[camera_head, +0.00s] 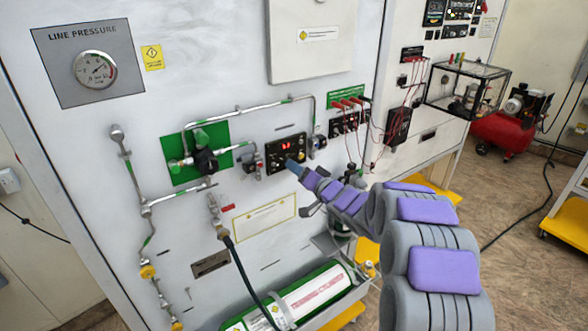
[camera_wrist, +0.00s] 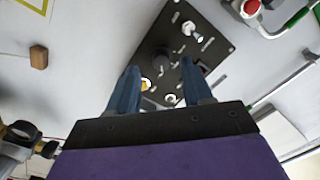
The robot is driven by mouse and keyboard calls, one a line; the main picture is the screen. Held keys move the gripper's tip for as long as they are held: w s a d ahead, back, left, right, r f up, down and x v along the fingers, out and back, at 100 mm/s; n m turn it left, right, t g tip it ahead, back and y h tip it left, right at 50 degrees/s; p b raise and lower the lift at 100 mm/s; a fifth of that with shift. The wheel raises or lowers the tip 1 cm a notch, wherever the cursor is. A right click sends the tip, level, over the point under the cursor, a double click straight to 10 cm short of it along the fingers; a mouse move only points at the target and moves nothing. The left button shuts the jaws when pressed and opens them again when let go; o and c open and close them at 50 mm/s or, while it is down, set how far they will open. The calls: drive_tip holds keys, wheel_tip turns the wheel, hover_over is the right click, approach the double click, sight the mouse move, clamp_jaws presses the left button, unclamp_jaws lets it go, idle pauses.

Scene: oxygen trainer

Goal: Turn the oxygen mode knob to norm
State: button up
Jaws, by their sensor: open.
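The small black control panel (camera_head: 273,149) with a lit red display is mounted on the white trainer wall in the head view. My gripper (camera_head: 292,163) is at its lower edge and covers part of it. In the wrist view the panel (camera_wrist: 215,58) fills the upper middle, tilted. A dark round knob (camera_wrist: 162,59) sits on it, in line with the gap between the fingers of my open gripper (camera_wrist: 159,66). Nothing is held. I cannot tell whether the fingers touch the knob. The panel lettering is too small to read, so the knob's setting is unclear.
A silver toggle (camera_wrist: 189,29) and a yellow part (camera_wrist: 146,84) are close to the knob. Pipes and a green plate (camera_head: 172,150) are left of the panel. Red leads (camera_head: 352,101) hang to the right. A green cylinder (camera_head: 310,296) lies below.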

drive_tip(key=shift+x, duration=1.35)
drive_tip(key=shift+c, duration=0.5)
clamp_jaws()
